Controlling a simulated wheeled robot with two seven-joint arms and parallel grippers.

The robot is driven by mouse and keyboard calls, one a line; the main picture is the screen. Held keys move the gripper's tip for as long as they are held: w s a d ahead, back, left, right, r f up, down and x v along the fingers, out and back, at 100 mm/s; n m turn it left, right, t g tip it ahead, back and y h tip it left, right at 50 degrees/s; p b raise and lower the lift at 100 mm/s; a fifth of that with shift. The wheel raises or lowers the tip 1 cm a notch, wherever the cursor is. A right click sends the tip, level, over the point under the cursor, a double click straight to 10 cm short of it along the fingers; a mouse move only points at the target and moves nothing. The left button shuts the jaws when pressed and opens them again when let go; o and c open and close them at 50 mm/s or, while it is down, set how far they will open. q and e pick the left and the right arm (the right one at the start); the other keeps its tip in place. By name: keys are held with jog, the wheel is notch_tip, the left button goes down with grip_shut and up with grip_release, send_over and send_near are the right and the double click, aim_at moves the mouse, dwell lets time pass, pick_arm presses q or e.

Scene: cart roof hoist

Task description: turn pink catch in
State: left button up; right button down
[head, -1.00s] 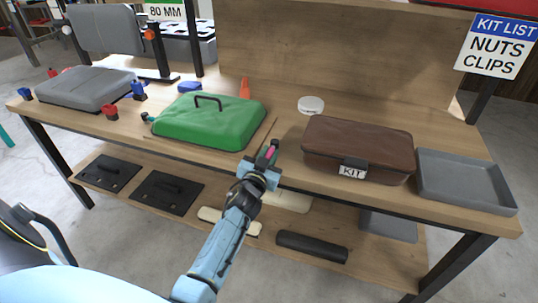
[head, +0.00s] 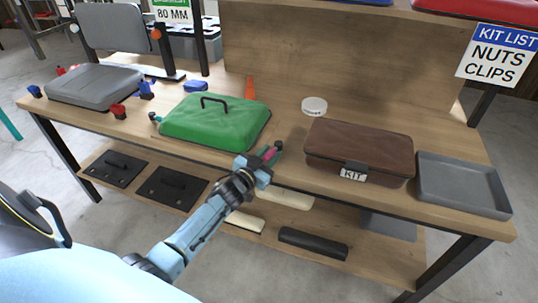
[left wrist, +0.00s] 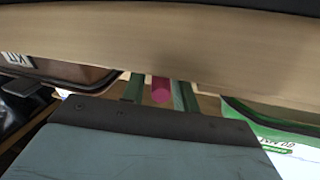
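The pink catch (head: 269,153) is at the front edge of the bench, just right of the green roof lid's near right corner. My left gripper (head: 273,151) comes up to it from below and in front, and its fingers are close on both sides of it. In the left wrist view the round pink end of the catch (left wrist: 161,90) is between the two teal fingers (left wrist: 160,92), which look shut on it. The catch's mount is hidden by the gripper. The green lid (head: 215,123) lies flat on the bench. My right gripper is not in view.
A brown kit case (head: 358,150) and a grey tray (head: 462,187) stand to the right. A teal catch (head: 154,117) is at the lid's left side. An orange cone (head: 250,87) and white round lid (head: 314,106) are behind. The shelf below holds black plates (head: 171,188).

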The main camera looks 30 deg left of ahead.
pick_arm(q)
jog(key=shift+o, duration=0.9)
jog(key=shift+s, duration=0.15)
jog(key=s+p, duration=0.2)
jog(key=s, duration=1.1)
jog(key=shift+a, duration=0.15)
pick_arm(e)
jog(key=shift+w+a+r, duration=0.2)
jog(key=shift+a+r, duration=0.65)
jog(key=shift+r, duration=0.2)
